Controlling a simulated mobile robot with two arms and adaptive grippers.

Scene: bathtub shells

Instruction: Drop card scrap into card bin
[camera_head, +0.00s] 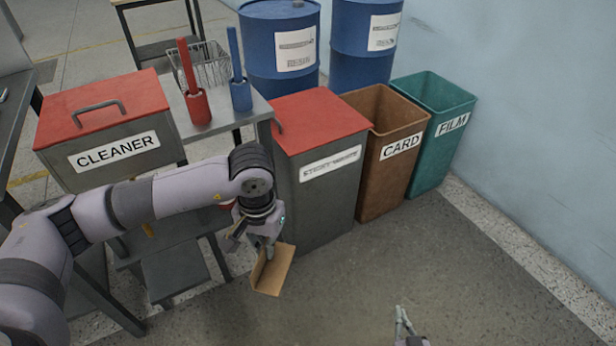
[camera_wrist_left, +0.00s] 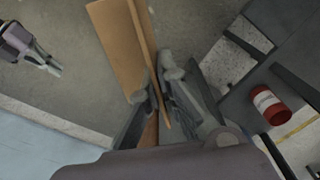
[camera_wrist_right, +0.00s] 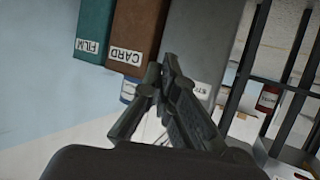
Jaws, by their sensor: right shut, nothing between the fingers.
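A folded piece of brown card scrap (camera_head: 272,270) hangs from my left gripper (camera_head: 262,243) in the head view, above the floor in front of the red-lidded bin. In the left wrist view the left gripper (camera_wrist_left: 163,98) is shut on the card scrap (camera_wrist_left: 118,45), whose folded panels stick out past the fingers. The brown, open-topped card bin (camera_head: 392,165), labelled CARD, stands to the right of the red-lidded bin; it also shows in the right wrist view (camera_wrist_right: 136,30). My right gripper (camera_head: 402,322) is empty at the bottom of the head view, and its fingers (camera_wrist_right: 162,75) are closed together.
A grey bin with a red lid (camera_head: 318,125) stands left of the card bin, and a green FILM bin (camera_head: 440,110) stands right of it. A CLEANER box (camera_head: 105,130) and a bench are at left. Blue drums (camera_head: 280,40) stand behind. The floor in front is clear.

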